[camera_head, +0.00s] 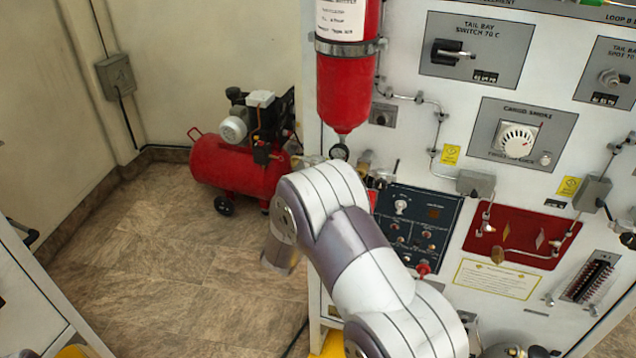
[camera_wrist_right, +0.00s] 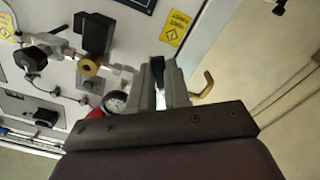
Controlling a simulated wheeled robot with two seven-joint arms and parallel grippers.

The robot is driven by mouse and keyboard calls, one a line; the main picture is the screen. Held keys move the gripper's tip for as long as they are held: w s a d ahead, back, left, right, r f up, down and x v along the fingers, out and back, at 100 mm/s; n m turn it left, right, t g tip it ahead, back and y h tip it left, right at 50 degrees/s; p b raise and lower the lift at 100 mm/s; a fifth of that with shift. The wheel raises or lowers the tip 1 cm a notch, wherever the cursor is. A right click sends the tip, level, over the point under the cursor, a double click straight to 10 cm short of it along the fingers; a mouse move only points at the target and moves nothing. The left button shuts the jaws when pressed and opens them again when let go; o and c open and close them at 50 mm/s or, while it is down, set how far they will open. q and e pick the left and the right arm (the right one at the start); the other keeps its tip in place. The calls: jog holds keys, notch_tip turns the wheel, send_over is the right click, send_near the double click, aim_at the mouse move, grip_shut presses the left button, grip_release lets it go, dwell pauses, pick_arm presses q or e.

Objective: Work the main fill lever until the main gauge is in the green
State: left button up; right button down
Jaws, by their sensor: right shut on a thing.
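My right gripper (camera_wrist_right: 161,82) shows in the right wrist view, its two grey fingers closed around a dark handle (camera_wrist_right: 157,66), which looks like the fill lever. Most of the lever is hidden between the fingers. A small round gauge with a white dial (camera_wrist_right: 115,102) sits just left of the fingers, partly behind the gripper body. Its needle and any green band are too small to read. In the head view a small dark-rimmed gauge (camera_head: 340,152) hangs below the red cylinder (camera_head: 342,95). My right arm hides its own gripper there. My left gripper is out of view.
A brass valve fitting (camera_wrist_right: 89,67) and black knobs stand left of the fingers; a brass hook (camera_wrist_right: 204,84) is at their right. The head view shows the panel (camera_head: 470,195) with switches and pipes, and a red compressor (camera_head: 235,165) on the floor. Floor at left is clear.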

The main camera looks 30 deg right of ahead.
jog(key=shift+r, duration=0.25)
jog(key=c, duration=1.1)
grip_release()
jog(key=shift+f, duration=0.1)
jog(key=shift+b+v, duration=2)
jog(key=shift+v, duration=4.35)
